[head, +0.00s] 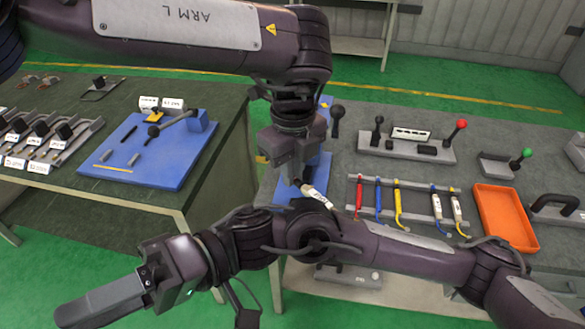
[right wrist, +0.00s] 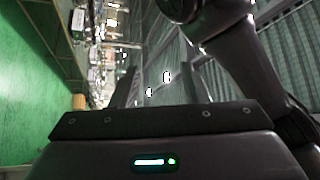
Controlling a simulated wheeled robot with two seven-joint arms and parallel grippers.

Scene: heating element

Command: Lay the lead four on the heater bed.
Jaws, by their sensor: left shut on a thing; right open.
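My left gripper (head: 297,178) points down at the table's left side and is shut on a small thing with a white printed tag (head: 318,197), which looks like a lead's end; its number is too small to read. Several leads, among them a red lead (head: 358,195), a blue lead (head: 378,198) and a yellow lead (head: 397,205), lie side by side on a rack (head: 413,183). Two more on its right carry white tags. I cannot tell which thing is the heater bed. My right gripper (head: 100,300) is open and empty, away from the table; its fingers also show in the right wrist view (right wrist: 160,80).
An orange tray (head: 505,215) stands right of the rack. Grey fixtures with a red knob (head: 462,124) and a green knob (head: 527,153) stand behind. A blue board (head: 150,150) with tools lies on the left table. My right arm crosses in front of the rack.

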